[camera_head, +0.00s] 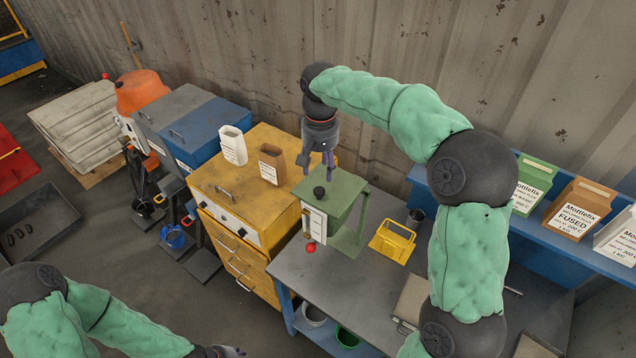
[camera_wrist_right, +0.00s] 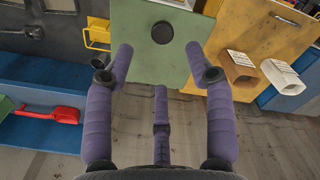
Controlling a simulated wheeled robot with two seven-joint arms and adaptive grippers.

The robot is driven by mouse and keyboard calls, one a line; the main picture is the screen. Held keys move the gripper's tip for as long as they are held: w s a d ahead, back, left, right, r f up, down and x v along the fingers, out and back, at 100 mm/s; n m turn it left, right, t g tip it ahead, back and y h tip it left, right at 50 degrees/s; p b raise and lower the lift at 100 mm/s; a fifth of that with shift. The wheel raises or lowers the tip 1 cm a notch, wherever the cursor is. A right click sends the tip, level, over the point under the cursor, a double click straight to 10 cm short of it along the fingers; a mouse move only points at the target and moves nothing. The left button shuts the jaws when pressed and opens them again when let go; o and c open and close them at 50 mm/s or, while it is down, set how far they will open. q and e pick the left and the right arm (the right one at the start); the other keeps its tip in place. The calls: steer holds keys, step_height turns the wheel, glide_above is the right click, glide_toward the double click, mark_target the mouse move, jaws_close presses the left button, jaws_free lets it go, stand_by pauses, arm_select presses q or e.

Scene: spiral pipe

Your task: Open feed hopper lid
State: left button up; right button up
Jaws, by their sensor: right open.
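The feed hopper is a green box-shaped unit with a flat green lid (camera_head: 333,197) and a black knob (camera_head: 319,192) on top. The lid lies flat and looks shut. In the right wrist view the lid (camera_wrist_right: 170,70) fills the upper middle, with its round knob (camera_wrist_right: 162,32) near the top. My right gripper (camera_head: 322,166) hangs above the lid's back part, pointing down. Its purple fingers (camera_wrist_right: 160,75) are spread and empty, with the knob beyond them. My left gripper (camera_head: 222,352) is only partly visible at the bottom edge; its fingers cannot be made out.
A yellow cabinet (camera_head: 225,202) with a white and a brown container stands left of the hopper. A blue shelf with labelled bags is at right; a corrugated wall is behind.

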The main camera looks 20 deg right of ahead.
mark_target(319, 190)
steer(key=f, duration=0.8)
steer(key=shift+w+f, duration=0.2)
steer(key=shift+w, duration=0.05)
jaws_close()
